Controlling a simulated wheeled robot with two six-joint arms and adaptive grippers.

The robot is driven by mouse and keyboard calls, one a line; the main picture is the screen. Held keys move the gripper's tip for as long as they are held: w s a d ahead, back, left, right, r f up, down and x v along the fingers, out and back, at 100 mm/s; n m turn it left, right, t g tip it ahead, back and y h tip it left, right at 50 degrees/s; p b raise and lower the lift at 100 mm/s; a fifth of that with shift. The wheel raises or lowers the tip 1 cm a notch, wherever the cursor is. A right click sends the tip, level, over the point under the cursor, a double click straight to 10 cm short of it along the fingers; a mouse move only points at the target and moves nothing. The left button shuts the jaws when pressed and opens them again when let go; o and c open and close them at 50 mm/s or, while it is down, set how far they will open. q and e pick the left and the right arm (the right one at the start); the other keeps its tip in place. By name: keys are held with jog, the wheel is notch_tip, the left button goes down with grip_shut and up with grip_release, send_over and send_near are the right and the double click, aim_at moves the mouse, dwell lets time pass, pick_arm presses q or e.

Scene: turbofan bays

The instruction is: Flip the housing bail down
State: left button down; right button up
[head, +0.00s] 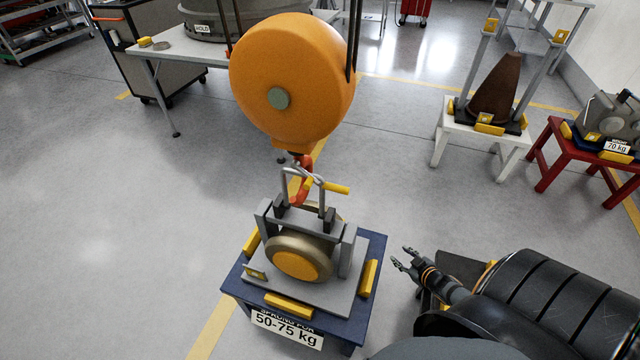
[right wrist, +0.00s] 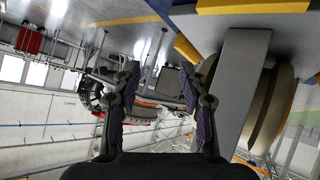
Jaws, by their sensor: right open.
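The housing (head: 300,262), a round bronze and yellow body in a grey frame, sits on a blue stand (head: 235,285). Its grey bail (head: 322,200) stands upright above the frame, with a yellow grip (head: 336,187) pointing right. An orange-red hook (head: 299,192) hangs at the bail's top; I cannot tell whether it is engaged. My right gripper (head: 404,259) is open and empty, right of the stand and apart from it. In the right wrist view its open fingers (right wrist: 160,105) have the grey frame post (right wrist: 240,85) and the housing disc (right wrist: 268,112) beside them. My left gripper is not in view.
A large orange hoist body (head: 310,75) hangs right above the housing. A white stand (head: 470,130) with a brown cone and a red stand (head: 548,155) are at the right. A grey table (head: 165,45) stands at the back left. Floor left of the blue stand is clear.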

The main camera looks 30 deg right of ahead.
jog(key=w+r+n+t+y, duration=0.3)
jog(key=w+r, duration=0.4)
jog(key=r, duration=0.4)
jog(key=n+y+b, duration=0.1)
jog(key=n+y, duration=0.5)
jog(key=y, duration=0.5)
send_near(325, 186)
jog(key=shift+h, duration=0.3)
jog(key=b+x, duration=0.3)
jog(key=x, duration=0.2)
jog(key=b+x, duration=0.2)
jog(key=x, duration=0.1)
jog(key=shift+w+f+b, duration=0.3)
jog(key=shift+w+f, duration=0.05)
jog(key=shift+w+a+r, duration=0.2)
jog(key=shift+w+a, duration=0.2)
jog(key=shift+w, duration=0.1)
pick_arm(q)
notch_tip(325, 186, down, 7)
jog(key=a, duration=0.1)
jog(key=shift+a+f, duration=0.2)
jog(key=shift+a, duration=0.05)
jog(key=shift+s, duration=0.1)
pick_arm(e)
grip_shut()
